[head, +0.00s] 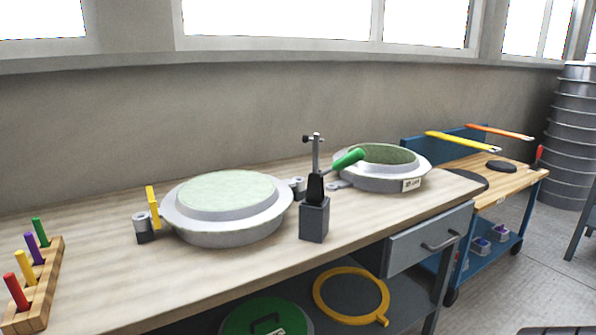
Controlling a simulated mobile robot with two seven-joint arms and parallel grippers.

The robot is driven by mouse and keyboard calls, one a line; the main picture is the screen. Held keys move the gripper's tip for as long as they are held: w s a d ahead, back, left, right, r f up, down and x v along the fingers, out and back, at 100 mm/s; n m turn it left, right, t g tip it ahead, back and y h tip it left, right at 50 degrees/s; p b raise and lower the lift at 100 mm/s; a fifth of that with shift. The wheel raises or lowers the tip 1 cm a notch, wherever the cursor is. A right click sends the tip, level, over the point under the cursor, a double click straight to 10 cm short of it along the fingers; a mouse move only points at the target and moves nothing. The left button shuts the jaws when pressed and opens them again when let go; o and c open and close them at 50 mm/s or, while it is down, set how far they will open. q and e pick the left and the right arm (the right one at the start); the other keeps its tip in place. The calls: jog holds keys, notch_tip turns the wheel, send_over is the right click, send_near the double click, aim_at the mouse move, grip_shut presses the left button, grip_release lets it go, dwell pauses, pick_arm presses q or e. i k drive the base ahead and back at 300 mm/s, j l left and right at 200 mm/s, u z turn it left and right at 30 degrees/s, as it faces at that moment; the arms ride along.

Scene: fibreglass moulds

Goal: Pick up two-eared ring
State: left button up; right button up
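A yellow ring (319,291) lies on the dark shelf under the workbench, below and left of the drawer. One small tab sticks out at its lower right; I cannot make out a second ear. It is the only loose ring I can make out, and nothing touches it that I can see. Neither of my grippers is in view.
A green lidded round thing (240,322) is beside the ring on the shelf. The workbench (110,265) above carries two round moulds (225,232) (365,183), a grey holder (314,222) and a peg rack (48,283). A blue cart (490,256) stands right.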

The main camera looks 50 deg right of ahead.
aim_at(405, 170)
jog(key=z, duration=1.95)
